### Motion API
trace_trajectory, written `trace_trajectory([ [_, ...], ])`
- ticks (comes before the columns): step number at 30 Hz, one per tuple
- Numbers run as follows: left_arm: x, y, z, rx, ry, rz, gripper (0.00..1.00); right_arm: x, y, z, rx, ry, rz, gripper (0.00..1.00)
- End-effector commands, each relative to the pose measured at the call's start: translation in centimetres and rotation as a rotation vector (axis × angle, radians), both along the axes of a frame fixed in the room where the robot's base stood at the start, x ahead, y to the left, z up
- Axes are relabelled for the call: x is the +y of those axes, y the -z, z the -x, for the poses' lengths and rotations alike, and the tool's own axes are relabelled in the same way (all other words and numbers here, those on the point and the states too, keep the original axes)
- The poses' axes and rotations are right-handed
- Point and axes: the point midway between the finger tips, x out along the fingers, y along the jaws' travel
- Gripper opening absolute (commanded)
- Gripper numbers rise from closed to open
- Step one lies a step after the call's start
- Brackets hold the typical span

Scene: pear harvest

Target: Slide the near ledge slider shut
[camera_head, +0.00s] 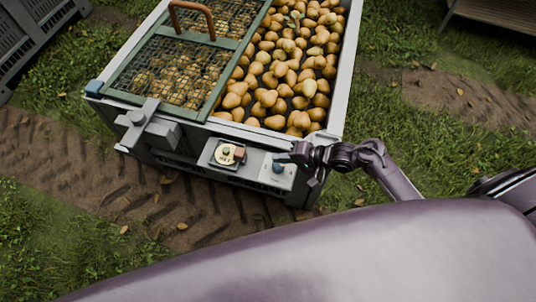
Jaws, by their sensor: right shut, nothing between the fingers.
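The near ledge (250,168) is a grey shelf on the front side of a large grey crate (338,100). On it sits a small light housing with a cream and reddish-brown fitting (228,154), and to its right a pale plate with a dark blue knob (277,168). I cannot tell which part is the slider or how far open it is. My right gripper (284,158) is shut and empty, with its tips at or just above the plate, close to the knob; contact is unclear. My left gripper is not in view.
The crate is full of pears (285,75). A green-framed mesh lid (180,70) with a brown handle (192,18) covers its left part. A grey bracket (146,122) stands at the front left. A dark slatted crate (30,35) is at upper left. Grass and muddy ruts surround them.

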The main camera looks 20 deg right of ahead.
Motion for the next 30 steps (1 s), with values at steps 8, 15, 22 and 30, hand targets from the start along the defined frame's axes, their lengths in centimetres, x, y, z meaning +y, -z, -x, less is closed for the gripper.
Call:
trace_trajectory([
  [8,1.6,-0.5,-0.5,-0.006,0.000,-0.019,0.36,-2.7,-1.8,1.8,0.001,0.000,0.002,0.00],
  [15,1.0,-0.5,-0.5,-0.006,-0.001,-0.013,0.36,-3.0,-2.0,2.0,0.001,0.000,0.002,0.00],
  [22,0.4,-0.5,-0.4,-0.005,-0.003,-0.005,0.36,-3.0,-2.0,2.0,0.001,0.000,0.002,0.00],
  [30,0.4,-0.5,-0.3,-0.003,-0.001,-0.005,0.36,-2.7,-2.0,1.9,-0.020,-0.008,0.034,0.00],
])
